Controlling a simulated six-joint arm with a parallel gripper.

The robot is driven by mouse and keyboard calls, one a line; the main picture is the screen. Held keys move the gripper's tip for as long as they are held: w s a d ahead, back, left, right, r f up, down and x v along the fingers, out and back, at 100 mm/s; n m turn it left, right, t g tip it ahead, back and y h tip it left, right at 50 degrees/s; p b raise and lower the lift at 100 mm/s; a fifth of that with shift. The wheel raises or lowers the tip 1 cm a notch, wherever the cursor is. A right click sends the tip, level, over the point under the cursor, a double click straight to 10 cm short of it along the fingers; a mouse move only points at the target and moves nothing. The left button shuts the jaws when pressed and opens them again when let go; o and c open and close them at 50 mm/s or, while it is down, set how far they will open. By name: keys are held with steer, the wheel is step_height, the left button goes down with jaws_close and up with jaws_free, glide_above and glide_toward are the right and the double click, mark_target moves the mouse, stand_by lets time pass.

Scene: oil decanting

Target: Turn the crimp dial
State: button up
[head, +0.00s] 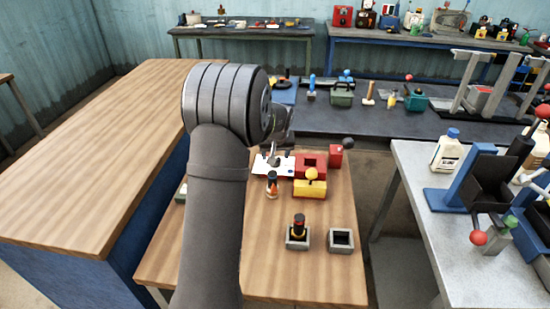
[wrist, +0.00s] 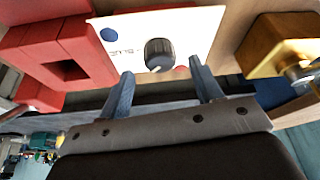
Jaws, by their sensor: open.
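The crimp dial (wrist: 159,54) is a dark ribbed knob with a pale pointer mark, on a white panel (wrist: 198,22) with a blue dot and small print. The white panel (head: 264,167) also shows on the wooden table in the head view, partly behind my arm. My gripper (wrist: 161,70) is open, with its two blue-grey fingers apart. In the wrist view the dial appears between and just beyond the fingertips. I see no finger closed on it, and whether either touches it I cannot tell. In the head view my arm mostly hides the gripper.
A red block with a square opening (head: 312,166) stands beside the panel. A yellow block (head: 310,188) and a small dark-and-orange bottle (head: 272,186) are close in front. Nearer are a grey holder with a bottle (head: 298,236) and an empty grey holder (head: 341,240).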

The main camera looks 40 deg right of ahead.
steer(key=shift+x, duration=1.4)
steer(key=shift+c, duration=0.2)
steer(key=c, duration=0.9)
steer(key=shift+c, duration=0.2)
steer(key=shift+n, duration=0.3)
steer(key=n+y, duration=0.1)
steer(key=n, duration=0.2)
steer(key=shift+d+n+y, duration=0.15)
steer(key=shift+n+y, duration=0.15)
steer(key=n+y, duration=0.1)
steer(key=n, duration=0.3)
steer(key=shift+d+n+t+y, duration=0.1)
steer(key=shift+n+t+y, duration=0.2)
steer(key=shift+t+y, duration=0.1)
steer(key=o, duration=1)
